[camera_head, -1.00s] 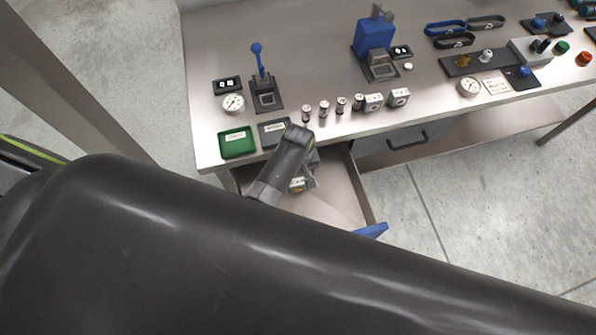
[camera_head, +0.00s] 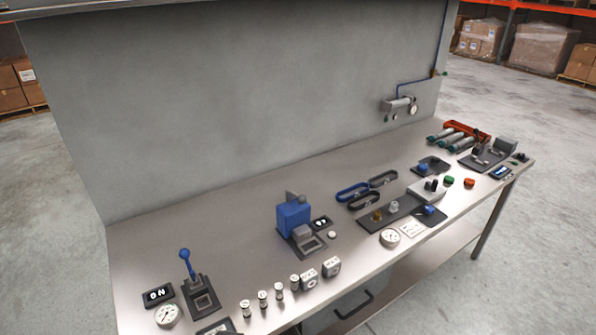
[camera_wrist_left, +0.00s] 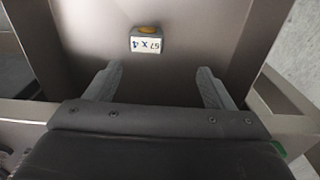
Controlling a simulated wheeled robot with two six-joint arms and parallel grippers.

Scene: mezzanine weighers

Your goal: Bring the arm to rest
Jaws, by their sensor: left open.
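My left gripper (camera_wrist_left: 158,90) shows in the left wrist view with its two grey fingers wide apart and nothing between them. Beyond the fingertips, a small block (camera_wrist_left: 147,40) with a white label reading "57 X 4" and an orange top lies on a flat brown-grey surface, which looks like the inside of the drawer (camera_wrist_left: 90,30). The fingers do not touch the block. Neither arm nor gripper shows in the head view now.
The workbench (camera_head: 250,265) carries a blue-handled lever (camera_head: 185,265), a blue device (camera_head: 293,220), several small cylinders (camera_head: 263,299), gauges and belts (camera_head: 353,191). A grey panel (camera_head: 250,100) stands behind it. A drawer handle (camera_head: 353,305) juts below the front edge. Floor is clear at right.

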